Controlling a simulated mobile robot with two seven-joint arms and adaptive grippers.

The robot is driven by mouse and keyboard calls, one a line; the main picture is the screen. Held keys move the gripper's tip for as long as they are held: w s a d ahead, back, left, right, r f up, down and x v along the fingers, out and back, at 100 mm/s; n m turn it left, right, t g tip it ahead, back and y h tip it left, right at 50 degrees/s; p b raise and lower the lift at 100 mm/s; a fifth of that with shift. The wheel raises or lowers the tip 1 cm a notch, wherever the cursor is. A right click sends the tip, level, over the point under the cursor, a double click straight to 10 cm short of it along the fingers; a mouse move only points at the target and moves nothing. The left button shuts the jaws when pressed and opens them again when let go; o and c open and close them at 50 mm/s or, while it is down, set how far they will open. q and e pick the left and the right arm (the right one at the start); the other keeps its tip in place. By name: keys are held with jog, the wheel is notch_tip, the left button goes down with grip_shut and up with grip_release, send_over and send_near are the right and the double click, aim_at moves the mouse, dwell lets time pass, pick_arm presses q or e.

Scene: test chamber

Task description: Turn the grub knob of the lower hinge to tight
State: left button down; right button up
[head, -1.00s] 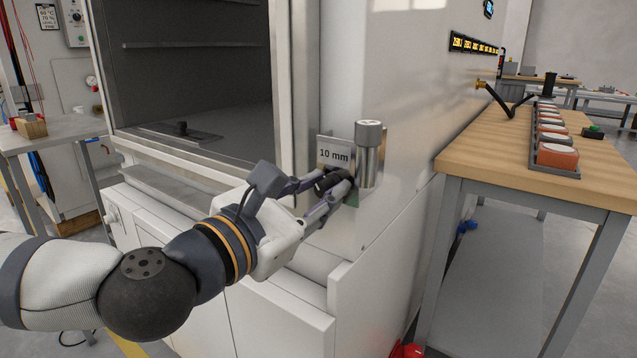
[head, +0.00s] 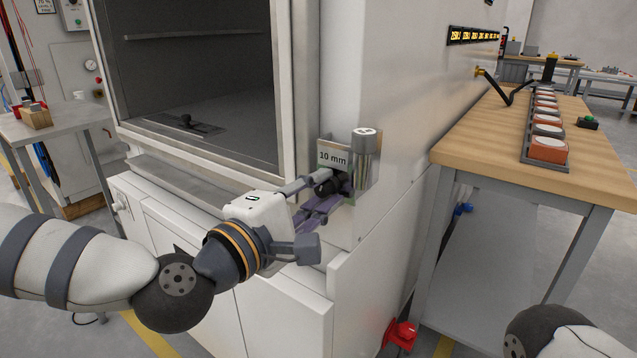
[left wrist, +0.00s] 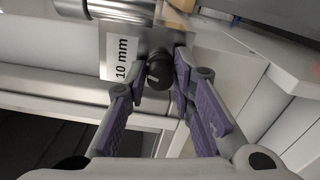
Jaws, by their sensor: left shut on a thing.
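The lower hinge (head: 366,158) is a metal barrel on a bracket at the cabinet's front corner, beside a "10 mm" label. The black grub knob (head: 324,186) sits just below that label. It also shows in the left wrist view (left wrist: 159,72), with a pale mark on its face. My left gripper (head: 332,190) is shut on the knob, one finger on each side; its fingers also show in the left wrist view (left wrist: 158,80). The fingers hide part of the knob in the head view. I cannot read the knob's setting. My right gripper is out of view.
The white cabinet (head: 410,110) with its dark open chamber (head: 200,90) stands around the hinge. A wooden-topped bench (head: 480,150) with a row of red and grey buttons stands on the right. A red object (head: 400,334) lies low by the cabinet. A small table (head: 60,130) is at left.

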pick_arm(q)
jog(key=m+p, duration=0.2)
jog(key=m, duration=0.3)
jog(key=shift+r, duration=0.15)
jog(key=shift+m+p, duration=0.65)
jog(key=shift+m, duration=0.75)
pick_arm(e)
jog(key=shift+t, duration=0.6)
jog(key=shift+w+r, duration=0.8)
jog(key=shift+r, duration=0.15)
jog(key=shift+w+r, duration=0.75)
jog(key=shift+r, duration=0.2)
pick_arm(q)
jog(key=shift+m, duration=0.3)
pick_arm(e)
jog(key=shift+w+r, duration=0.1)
pick_arm(q)
jog(key=c, duration=1.6)
grip_release()
jog(key=shift+c, duration=0.2)
jog(key=v, duration=1.2)
